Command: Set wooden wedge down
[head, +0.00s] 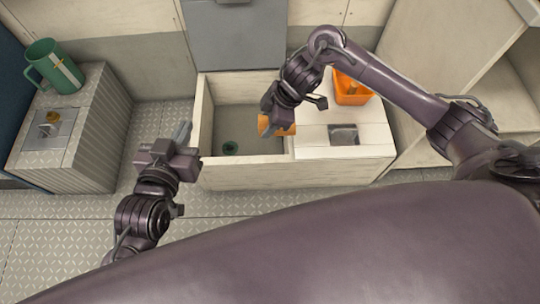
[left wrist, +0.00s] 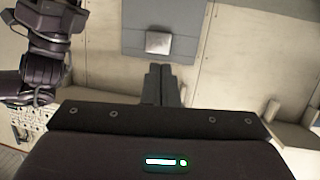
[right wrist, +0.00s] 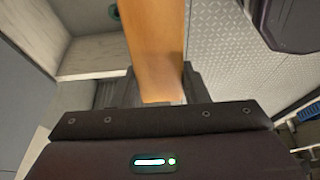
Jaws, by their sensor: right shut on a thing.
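The wooden wedge (head: 277,127) is orange-brown and is held in my right gripper (head: 270,108) over the right part of the open pale locker bin (head: 245,176). In the right wrist view the wedge (right wrist: 155,45) stands out long between the two fingers, and its far end runs out of the picture. In the head view my gripper hides part of it, and I cannot tell how high above the bin floor it is. My left gripper (head: 184,132) is shut and empty, just left of the bin.
A small dark green item (head: 230,147) lies on the bin floor. An orange container (head: 351,91) stands on the pale top right of the bin, behind a grey square plate (head: 343,134). A green mug (head: 54,67) stands on the left cabinet. Free floor lies between.

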